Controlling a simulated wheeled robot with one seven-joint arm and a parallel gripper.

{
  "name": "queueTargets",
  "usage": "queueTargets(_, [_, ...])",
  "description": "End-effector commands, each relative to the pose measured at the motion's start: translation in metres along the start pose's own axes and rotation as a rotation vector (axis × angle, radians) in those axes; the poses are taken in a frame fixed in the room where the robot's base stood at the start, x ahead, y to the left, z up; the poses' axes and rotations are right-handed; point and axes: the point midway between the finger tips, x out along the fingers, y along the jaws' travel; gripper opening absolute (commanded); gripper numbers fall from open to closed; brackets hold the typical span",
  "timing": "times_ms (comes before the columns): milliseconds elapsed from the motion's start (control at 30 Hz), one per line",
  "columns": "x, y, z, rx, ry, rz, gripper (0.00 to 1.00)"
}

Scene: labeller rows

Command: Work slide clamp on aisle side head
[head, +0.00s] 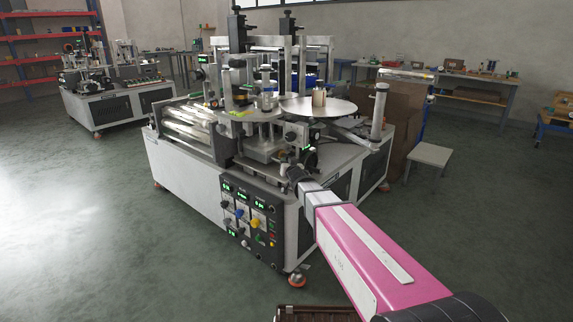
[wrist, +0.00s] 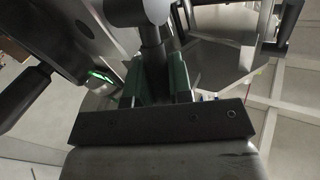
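The labeller machine (head: 262,150) stands in the middle of the head view. My gripper (head: 294,172) is at its near right corner, above the control panel and beside a labelling head with a dark round part (head: 310,158). In the wrist view the two green fingers of my gripper (wrist: 158,85) stand either side of a dark grey stem with a rounded crosspiece (wrist: 150,12) on top. This looks like a clamp handle, but I cannot tell for sure. The fingers are very close to the stem; I cannot tell whether they touch it.
A black lever (wrist: 25,85) and a dark housing with a green light (wrist: 100,75) are close on the left in the wrist view. The control panel (head: 250,220) faces the front. A grey stool (head: 432,155) stands to the right. Open floor (head: 90,230) lies left.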

Motion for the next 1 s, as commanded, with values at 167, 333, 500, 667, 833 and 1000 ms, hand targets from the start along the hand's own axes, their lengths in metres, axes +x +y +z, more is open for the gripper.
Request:
queueTargets(167, [-0.002,0.001,0.001,0.015,0.022,-0.004,0.00])
queueTargets(333, [-0.005,0.004,0.003,0.052,0.079,-0.015,0.00])
queueTargets(500, [-0.010,0.008,0.007,0.118,0.182,-0.033,0.00])
queueTargets(667, [-0.016,0.013,0.012,0.198,0.307,-0.057,0.00])
queueTargets(833, [-0.021,0.018,0.018,0.283,0.441,-0.083,0.00])
queueTargets(1000, [-0.025,0.022,0.025,0.366,0.570,-0.107,0.00])
